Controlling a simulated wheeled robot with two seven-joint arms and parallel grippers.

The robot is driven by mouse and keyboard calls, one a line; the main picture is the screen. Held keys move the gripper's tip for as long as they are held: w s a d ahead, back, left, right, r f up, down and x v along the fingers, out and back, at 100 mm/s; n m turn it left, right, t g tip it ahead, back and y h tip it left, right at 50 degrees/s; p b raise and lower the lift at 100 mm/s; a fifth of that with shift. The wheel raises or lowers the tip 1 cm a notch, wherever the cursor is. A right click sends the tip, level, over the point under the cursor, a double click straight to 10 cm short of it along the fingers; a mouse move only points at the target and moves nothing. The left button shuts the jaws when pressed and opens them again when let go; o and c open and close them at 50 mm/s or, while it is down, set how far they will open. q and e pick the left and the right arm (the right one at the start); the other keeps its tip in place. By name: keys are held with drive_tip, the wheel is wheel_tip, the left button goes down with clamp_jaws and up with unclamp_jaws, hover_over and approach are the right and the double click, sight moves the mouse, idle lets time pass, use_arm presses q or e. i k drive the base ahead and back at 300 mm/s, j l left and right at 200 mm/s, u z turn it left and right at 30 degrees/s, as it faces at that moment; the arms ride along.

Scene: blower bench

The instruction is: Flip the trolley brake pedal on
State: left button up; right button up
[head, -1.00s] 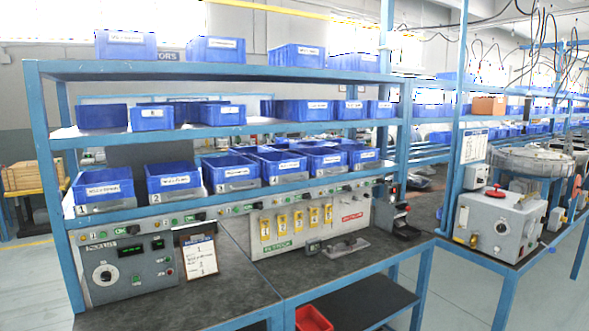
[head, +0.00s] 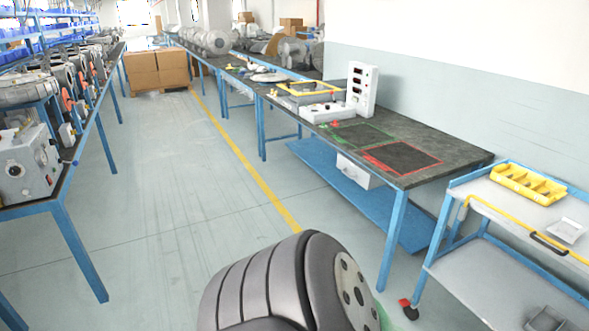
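The trolley (head: 490,215) stands at the right edge of the head view, with a blue frame and grey shelves. A small red part (head: 404,302), which looks like the brake pedal, sits at a dark caster (head: 411,313) at the foot of its near-left leg. The part is too small to tell whether it is up or down. Neither of my grippers is in view. A large grey rounded link of my own arm fills the bottom middle, to the left of the caster.
A yellow compartment tray (head: 528,184) lies on the trolley top, and a yellow rail with a black handle (head: 549,243) runs along its side. A dark-topped workbench (head: 440,140) stands behind. Another bench (head: 62,190) is at left. The floor aisle (head: 165,170) between is clear.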

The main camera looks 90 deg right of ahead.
sight(404, 303)
drive_tip(key=z, duration=3.75)
